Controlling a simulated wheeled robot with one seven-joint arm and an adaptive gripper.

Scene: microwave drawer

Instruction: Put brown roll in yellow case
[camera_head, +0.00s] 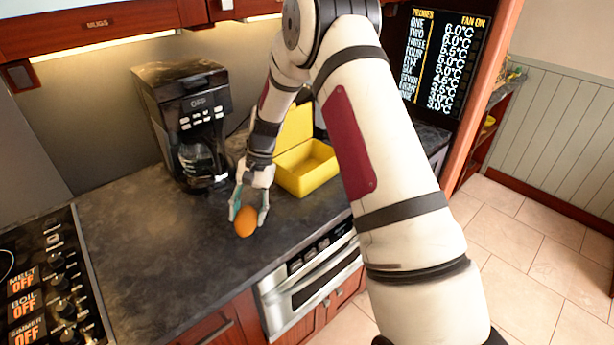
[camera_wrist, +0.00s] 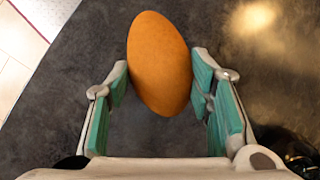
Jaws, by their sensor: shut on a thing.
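The brown roll (camera_head: 246,220) is an orange-brown oval between the fingers of my gripper (camera_head: 249,208), over the dark counter. In the wrist view the roll (camera_wrist: 160,63) fills the gap between the teal pads of my gripper (camera_wrist: 160,90), which is shut on it. Whether the roll touches the counter is hard to tell. The yellow case (camera_head: 309,181) stands open on the counter, just right of and behind my gripper. Its lid (camera_head: 293,130) is raised at the back. My arm hides part of the case.
A black coffee maker (camera_head: 186,120) stands left of the case. A stove (camera_head: 50,275) is at the lower left. A drawer microwave (camera_head: 318,275) sits under the counter's front edge. The counter (camera_head: 140,250) left of my gripper is clear.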

